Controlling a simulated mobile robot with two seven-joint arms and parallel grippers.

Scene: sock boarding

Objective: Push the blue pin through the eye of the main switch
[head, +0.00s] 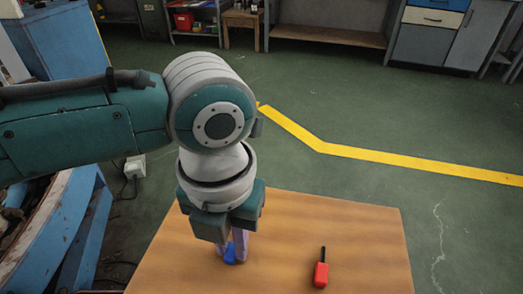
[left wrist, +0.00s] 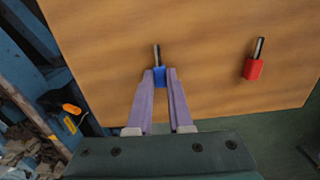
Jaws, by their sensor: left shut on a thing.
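The blue pin (left wrist: 159,76) has a blue block handle and a dark metal shaft that points away from my left gripper (left wrist: 160,85) in the left wrist view. The purple fingers are shut on the blue handle, one on each side. In the head view the blue pin (head: 231,256) shows low between the fingertips over the wooden table; its shaft is hidden there. I cannot tell whether it touches the table. No main switch with an eye shows clearly. An orange and black part (left wrist: 70,108) with a yellow tag shows at the left of the left wrist view. My right gripper is out of view.
A red pin (head: 321,272) with a dark shaft lies or stands on the table (head: 380,235), right of my left gripper. Blue machinery (head: 60,45) stands left of the table. The table's middle is clear. Shelves and a cabinet (head: 425,47) are far back.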

